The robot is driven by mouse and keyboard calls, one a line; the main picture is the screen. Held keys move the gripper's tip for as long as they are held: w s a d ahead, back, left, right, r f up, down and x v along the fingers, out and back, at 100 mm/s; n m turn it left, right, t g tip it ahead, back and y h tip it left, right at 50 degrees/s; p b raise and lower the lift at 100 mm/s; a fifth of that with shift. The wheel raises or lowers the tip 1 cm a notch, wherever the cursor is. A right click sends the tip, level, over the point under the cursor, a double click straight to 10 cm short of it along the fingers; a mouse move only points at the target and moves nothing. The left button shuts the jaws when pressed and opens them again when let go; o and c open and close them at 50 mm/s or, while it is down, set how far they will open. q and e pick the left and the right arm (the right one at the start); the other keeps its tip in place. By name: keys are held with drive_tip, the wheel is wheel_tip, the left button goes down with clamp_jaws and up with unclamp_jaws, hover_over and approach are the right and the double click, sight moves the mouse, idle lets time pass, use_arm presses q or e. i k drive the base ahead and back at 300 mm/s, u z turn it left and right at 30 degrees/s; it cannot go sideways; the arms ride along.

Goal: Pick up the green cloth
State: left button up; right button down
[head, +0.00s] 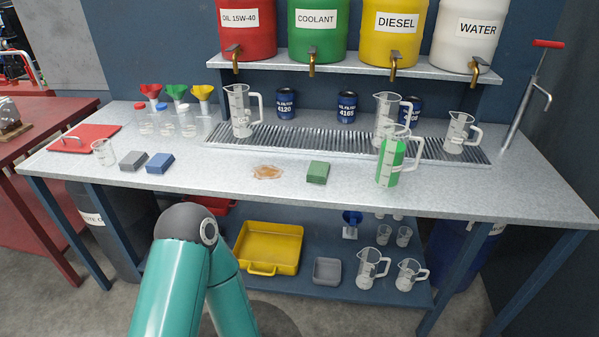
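The green cloth (317,172) is a small folded block lying on the grey workbench (230,185), right of the middle of its front part. It lies between a brown spill (267,172) on its left and a jug of green liquid (389,165) on its right. It is apart from both, and nothing covers it. Neither gripper is in view. Only a teal arm link and dark joint of mine show at the bottom, below the bench front.
A blue cloth (159,163) and a grey cloth (132,161) lie at the left. Clear jugs stand along a ribbed drain tray (290,138) behind. Labelled drums with taps sit on a shelf above. A yellow tray (268,247) is on the lower shelf.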

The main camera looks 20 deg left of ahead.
sight(317, 173)
drive_tip(key=z, duration=0.05)
drive_tip(key=i, duration=1)
drive_tip(key=u, duration=0.05)
